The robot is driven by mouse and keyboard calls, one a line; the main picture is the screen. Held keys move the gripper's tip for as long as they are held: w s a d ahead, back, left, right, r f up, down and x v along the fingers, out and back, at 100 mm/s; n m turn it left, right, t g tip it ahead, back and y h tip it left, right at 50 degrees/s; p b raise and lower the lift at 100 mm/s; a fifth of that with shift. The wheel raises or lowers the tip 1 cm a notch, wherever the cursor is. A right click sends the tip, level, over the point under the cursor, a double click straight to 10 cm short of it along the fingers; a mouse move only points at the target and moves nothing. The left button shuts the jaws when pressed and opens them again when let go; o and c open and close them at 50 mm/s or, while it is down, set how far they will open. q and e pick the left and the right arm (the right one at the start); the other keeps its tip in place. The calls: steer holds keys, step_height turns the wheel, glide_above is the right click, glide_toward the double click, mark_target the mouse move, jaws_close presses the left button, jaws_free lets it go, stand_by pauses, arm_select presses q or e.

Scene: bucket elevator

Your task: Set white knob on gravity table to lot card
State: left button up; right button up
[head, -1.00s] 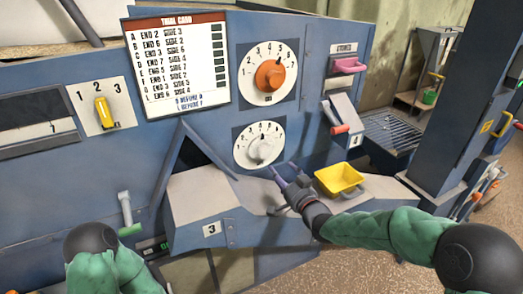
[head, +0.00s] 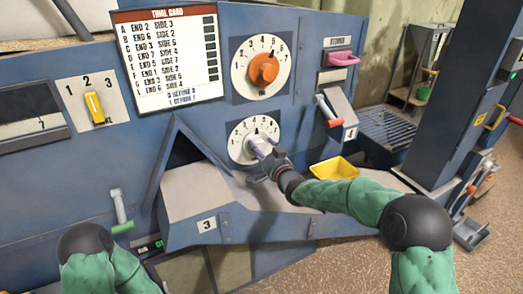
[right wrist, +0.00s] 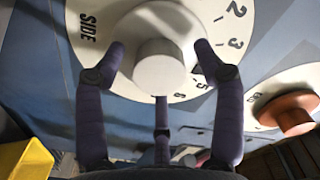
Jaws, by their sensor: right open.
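The white knob (right wrist: 158,66) stands at the centre of a white dial (head: 238,143) marked SIDE, low on the blue panel. My right gripper (head: 262,150) is at the dial. In the right wrist view its open fingers (right wrist: 159,52) reach to both sides of the knob, with gaps that look clear, and a third finger is below it. In the head view the gripper partly covers the knob, and I cannot read its setting. The card (head: 170,62), headed TRIAL CARD, lists END and SIDE numbers by letter. My left gripper is out of the picture.
An orange knob (head: 264,68) on its own numbered dial is just above the white one. A yellow tray (head: 335,168) sits on the ledge right of my right gripper. A yellow lever (head: 95,107) is at left, and a red-handled chute (head: 333,115) is at right.

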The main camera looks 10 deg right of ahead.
steer(key=shift+c, duration=0.2)
steer(key=c, duration=1.1)
steer(key=shift+f+n+b, duration=0.1)
steer(key=shift+n+b, duration=1.1)
steer(key=shift+b, duration=0.15)
steer(key=n+b, duration=0.2)
steer(key=shift+n, duration=0.3)
steer(key=n+b, duration=0.4)
steer(key=shift+n, duration=0.4)
steer(key=o, duration=1.1)
steer(key=shift+o, duration=0.2)
